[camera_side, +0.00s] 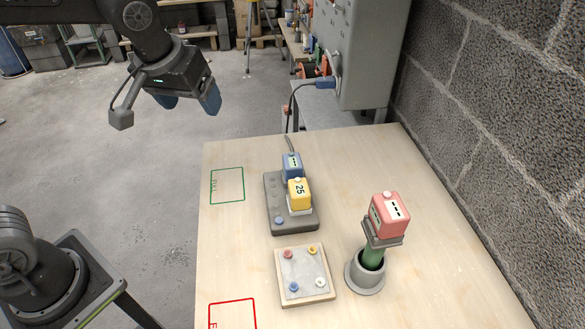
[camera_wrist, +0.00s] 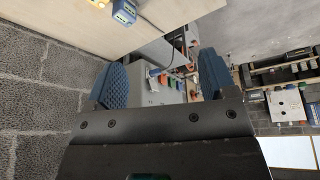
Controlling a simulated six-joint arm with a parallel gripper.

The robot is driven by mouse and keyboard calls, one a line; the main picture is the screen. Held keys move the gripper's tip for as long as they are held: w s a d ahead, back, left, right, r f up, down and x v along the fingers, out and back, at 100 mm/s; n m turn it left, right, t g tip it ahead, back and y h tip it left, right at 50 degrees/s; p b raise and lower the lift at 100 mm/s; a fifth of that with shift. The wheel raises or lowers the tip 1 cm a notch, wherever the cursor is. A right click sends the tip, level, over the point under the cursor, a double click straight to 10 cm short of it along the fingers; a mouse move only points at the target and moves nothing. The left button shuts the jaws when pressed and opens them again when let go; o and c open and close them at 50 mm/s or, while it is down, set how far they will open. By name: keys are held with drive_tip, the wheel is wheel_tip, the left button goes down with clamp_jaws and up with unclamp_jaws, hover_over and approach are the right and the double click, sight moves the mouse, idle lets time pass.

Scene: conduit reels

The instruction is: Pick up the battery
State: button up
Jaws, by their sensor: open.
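A yellow battery-like block (camera_side: 299,193) marked "25" sits upright in the dark grey charging base (camera_side: 278,228). A blue block (camera_side: 291,165) with a small display stands just behind it on the same base; it also shows at the top edge of the wrist view (camera_wrist: 124,12). A red block (camera_side: 389,214) with a dark display sits on a green-handled tool standing in a grey round holder (camera_side: 366,276). My gripper (camera_side: 188,103) is open and empty, with blue fingers, high up and left of the table, apart from all blocks. Both fingers also show in the wrist view (camera_wrist: 163,80).
The wooden table (camera_side: 226,260) carries a green outlined square (camera_side: 227,185), a red outlined square (camera_side: 232,314) and a small board with coloured knobs (camera_side: 304,275). A grey cabinet (camera_side: 362,50) and block wall (camera_side: 500,130) bound the right. The table's left side is largely clear.

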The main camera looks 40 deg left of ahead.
drive_tip(key=w+d+f+n+y, duration=0.1)
drive_tip(key=w+d+f, duration=0.1)
drive_tip(key=w, duration=0.3)
drive_tip(key=w+d+f+n, duration=0.1)
drive_tip(key=w+d+f, duration=0.2)
drive_tip(key=w, duration=0.1)
drive_tip(key=n+g+y, duration=0.1)
drive_tip(key=n, duration=0.2)
approach(293, 161)
drive_tip(key=x, duration=0.6)
drive_tip(key=shift+w+d+r, duration=0.1)
drive_tip(key=shift+w+d, duration=0.1)
drive_tip(key=shift+w, duration=0.1)
drive_tip(key=shift+s+x, duration=0.2)
drive_tip(key=shift+x, duration=1.2)
drive_tip(key=shift+s+x, duration=0.2)
drive_tip(key=shift+x, duration=1.25)
drive_tip(key=shift+a, duration=0.15)
drive_tip(key=shift+c, duration=0.3)
drive_tip(key=c, duration=0.9)
